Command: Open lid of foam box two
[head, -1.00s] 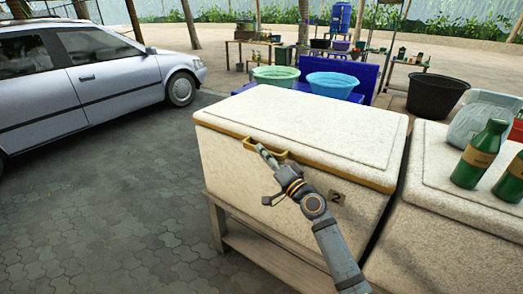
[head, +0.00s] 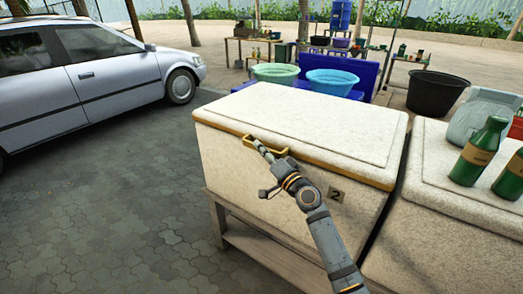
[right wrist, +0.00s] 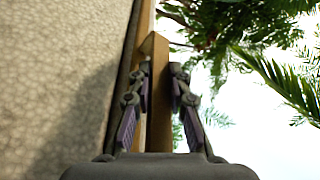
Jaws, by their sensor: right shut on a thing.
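Foam box two (head: 235,175) is a speckled cream box marked "2" on its front. Its lid (head: 300,120) lies flat and closed on top, with a yellow-brown trim along the front edge. A yellow handle (head: 248,143) sticks out from that edge. My right gripper (head: 263,148) is at the handle, in front of the box. In the right wrist view, the fingers (right wrist: 160,82) are on both sides of the handle bar (right wrist: 158,110), shut on it. My left gripper is not in view.
A second foam box (head: 435,215) with green bottles (head: 478,150) on top stands close on the right. A wooden stand (head: 235,235) holds up box two. Basins (head: 332,84) are behind it. A silver car (head: 90,75) is at left; the paving between is clear.

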